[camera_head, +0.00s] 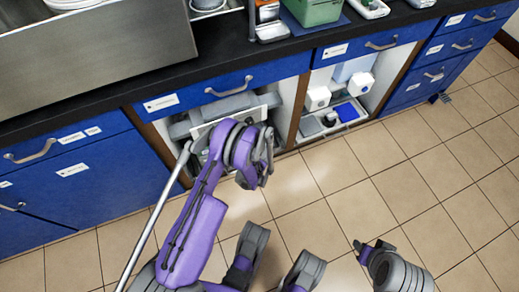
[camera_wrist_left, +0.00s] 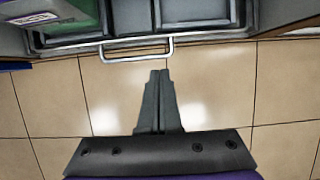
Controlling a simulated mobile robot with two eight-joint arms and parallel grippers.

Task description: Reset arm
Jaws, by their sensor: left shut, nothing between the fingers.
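My left arm (camera_head: 197,225), purple and grey, comes in from the lower left and reaches toward the open cabinet under the counter. Its fingers are hidden behind the wrist in the head view. In the left wrist view my left gripper (camera_wrist_left: 158,75) is shut and empty, its dark fingers together over the tiled floor, apart from the metal handle (camera_wrist_left: 135,57) ahead. At the lower right of the head view a grey ribbed part of my right arm (camera_head: 400,275) shows. The right fingers cannot be made out.
Blue cabinets with a black countertop (camera_head: 225,50) run along the back. An open compartment (camera_head: 390,75) holds white containers (camera_head: 317,97) and a blue item (camera_head: 347,112). A long pale rod (camera_head: 150,222) stands beside my left arm. The tiled floor (camera_head: 430,180) at the right is clear.

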